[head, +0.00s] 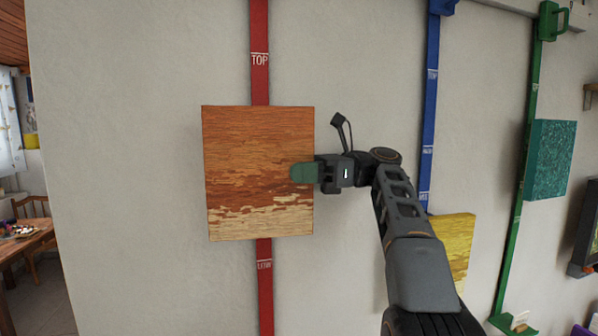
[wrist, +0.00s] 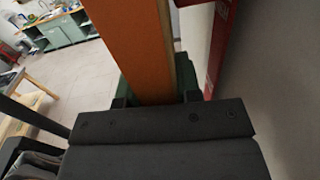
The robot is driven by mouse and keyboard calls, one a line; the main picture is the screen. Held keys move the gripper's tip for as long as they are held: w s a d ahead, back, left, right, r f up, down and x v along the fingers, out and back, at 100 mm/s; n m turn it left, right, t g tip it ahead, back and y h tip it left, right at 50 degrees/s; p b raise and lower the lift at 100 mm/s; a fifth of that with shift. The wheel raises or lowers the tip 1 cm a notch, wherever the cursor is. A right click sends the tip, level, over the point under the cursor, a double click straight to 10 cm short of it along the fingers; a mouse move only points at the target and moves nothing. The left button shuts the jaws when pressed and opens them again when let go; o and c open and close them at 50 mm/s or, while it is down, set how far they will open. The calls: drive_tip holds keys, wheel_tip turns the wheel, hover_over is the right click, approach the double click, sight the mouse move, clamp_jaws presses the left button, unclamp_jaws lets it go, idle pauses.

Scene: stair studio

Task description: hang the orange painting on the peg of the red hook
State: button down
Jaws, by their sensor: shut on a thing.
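The orange painting (head: 258,150) is a square panel, orange-brown on top and pale at the bottom. It is upright in front of the red strip (head: 260,80) on the wall. My gripper (head: 305,173) is shut on its right edge, with green fingertips. In the wrist view the panel's orange side (wrist: 130,45) stands between the fingers, and the red strip (wrist: 217,45) is to its right, with a gap to the panel. The peg of the red hook is not visible; the panel covers the strip's middle.
A blue strip (head: 431,90) and a green strip (head: 530,110) run down the wall to the right. A yellow painting (head: 456,240) is low behind my arm, and a teal painting (head: 552,158) hangs by the green strip. The wall left of the panel is bare.

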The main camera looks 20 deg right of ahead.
drive_tip(key=shift+f, duration=0.1)
drive_tip(key=c, duration=0.7)
unclamp_jaws()
drive_tip(key=shift+c, duration=0.2)
drive_tip(key=s+d, duration=0.1)
drive_tip(key=d, duration=1.1)
drive_tip(key=shift+f, duration=0.1)
